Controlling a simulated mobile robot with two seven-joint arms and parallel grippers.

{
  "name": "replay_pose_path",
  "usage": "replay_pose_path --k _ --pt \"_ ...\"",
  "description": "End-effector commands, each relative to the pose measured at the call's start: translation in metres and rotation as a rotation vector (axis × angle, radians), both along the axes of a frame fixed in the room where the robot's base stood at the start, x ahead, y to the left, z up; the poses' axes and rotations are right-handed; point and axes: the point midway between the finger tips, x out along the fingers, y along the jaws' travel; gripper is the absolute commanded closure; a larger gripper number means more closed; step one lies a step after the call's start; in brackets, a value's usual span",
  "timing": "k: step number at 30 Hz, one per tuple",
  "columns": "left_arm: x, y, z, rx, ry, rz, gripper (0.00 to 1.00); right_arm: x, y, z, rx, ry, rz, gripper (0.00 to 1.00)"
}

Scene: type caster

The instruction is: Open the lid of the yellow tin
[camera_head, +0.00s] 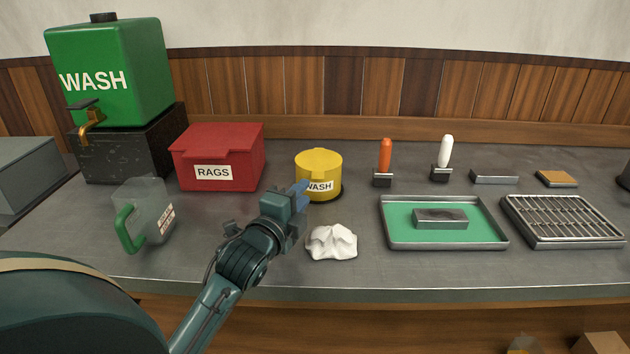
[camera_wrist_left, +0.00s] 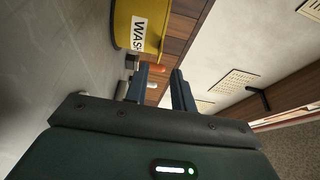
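The yellow tin (camera_head: 319,169), labelled "WASH", stands upright on the grey counter with its lid (camera_head: 318,157) on. In the left wrist view the tin (camera_wrist_left: 122,22) is tilted by the camera angle and cut off by the top edge. My left gripper (camera_head: 301,190) is at the tin's front left, its blue fingers overlapping the edge of the label. In the left wrist view its two fingers (camera_wrist_left: 160,78) are apart with nothing between them, and the tin is beside them, not between them. I cannot tell whether they touch it. My right gripper is not in view.
A crumpled white cloth (camera_head: 331,242) lies in front of the tin. A red RAGS box (camera_head: 218,144) and a clear jug (camera_head: 155,207) stand to the left. Orange-handled (camera_head: 385,155) and white-handled (camera_head: 445,151) tools and a green-lined tray (camera_head: 400,243) are to the right.

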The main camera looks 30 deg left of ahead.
Motion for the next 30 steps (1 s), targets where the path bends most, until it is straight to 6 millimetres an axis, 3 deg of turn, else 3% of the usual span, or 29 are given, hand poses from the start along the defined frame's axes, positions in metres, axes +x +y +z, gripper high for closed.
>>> replay_pose_path --k 6,12,23,30 --pt "0.042 0.006 0.000 -0.003 0.000 -0.001 0.75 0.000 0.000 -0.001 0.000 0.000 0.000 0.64" --pt "0.063 0.009 0.000 -0.002 0.000 -0.001 0.75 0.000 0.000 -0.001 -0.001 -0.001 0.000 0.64" --pt "0.067 0.010 -0.001 -0.001 0.001 -0.001 0.75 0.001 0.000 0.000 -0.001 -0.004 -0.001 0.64" --pt "0.067 0.010 -0.001 -0.001 0.001 -0.001 0.94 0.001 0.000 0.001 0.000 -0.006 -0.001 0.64"
